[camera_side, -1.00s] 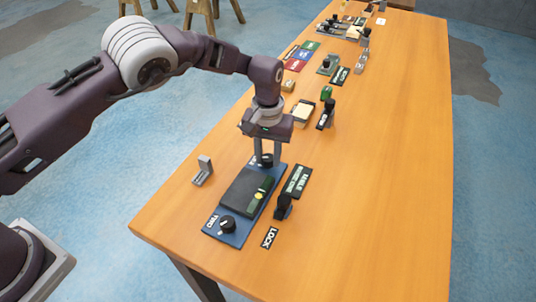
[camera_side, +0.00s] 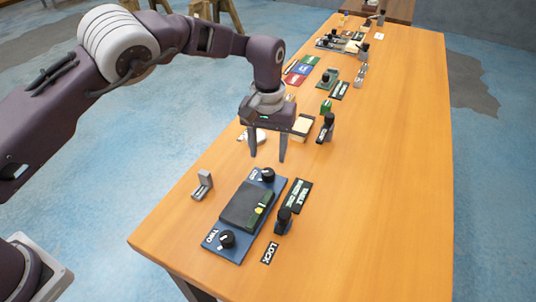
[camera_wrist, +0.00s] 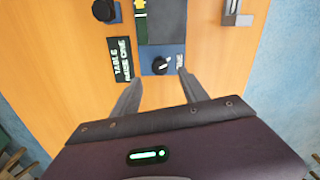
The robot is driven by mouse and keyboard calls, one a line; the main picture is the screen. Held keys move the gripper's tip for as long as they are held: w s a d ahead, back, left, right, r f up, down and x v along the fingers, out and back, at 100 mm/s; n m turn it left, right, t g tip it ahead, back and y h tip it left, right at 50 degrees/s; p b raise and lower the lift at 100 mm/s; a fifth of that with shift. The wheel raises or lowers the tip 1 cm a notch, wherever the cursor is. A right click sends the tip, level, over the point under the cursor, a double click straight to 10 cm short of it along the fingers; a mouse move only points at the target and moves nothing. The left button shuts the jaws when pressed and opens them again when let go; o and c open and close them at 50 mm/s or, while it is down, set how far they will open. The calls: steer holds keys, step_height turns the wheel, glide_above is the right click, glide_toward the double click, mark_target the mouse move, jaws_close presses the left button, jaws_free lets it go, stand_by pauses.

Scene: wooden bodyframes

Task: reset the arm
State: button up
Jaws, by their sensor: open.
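My gripper (camera_side: 268,157) is open and empty in the side view, its two fingers apart and pointing down. It hangs above the table, clear of the far end of a blue panel (camera_side: 222,246). The panel carries a dark box, a knob at its near end (camera_side: 227,239) and a knob at its far end (camera_side: 267,174). In the wrist view, my gripper (camera_wrist: 157,83) shows its fingers spread, with the far-end knob (camera_wrist: 161,66) seen just beyond the fingertips.
A grey bracket (camera_side: 203,185) stands left of the panel. A black lever (camera_side: 284,221) and labels stand on its right. More devices and coloured blocks line the wooden table (camera_side: 400,150) toward the back. The table's right side is bare.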

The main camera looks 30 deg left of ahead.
steer(key=s+a+r+t+h, duration=0.1)
steer(key=s+a+r, duration=0.35)
steer(key=r, duration=0.55)
steer(key=s+a+r+t+h, duration=0.1)
steer(key=s+a+r, duration=0.4)
steer(key=r, duration=0.5)
steer(key=s+a+r+t, duration=0.1)
steer(key=s+a+r, duration=0.2)
steer(key=s, duration=0.2)
steer(key=s+a+r, duration=0.2)
steer(key=s, duration=0.4)
steer(key=s+a+f+m+t+y, duration=0.1)
steer(key=s+f, duration=0.1)
steer(key=s, duration=0.5)
steer(key=s+a+f+m+t+y, duration=0.1)
steer(key=s+a, duration=0.1)
steer(key=s, duration=0.5)
steer(key=shift+a+f+t, duration=0.2)
steer(key=shift+f+t, duration=0.1)
steer(key=shift+f, duration=0.05)
steer(key=shift+w, duration=0.1)
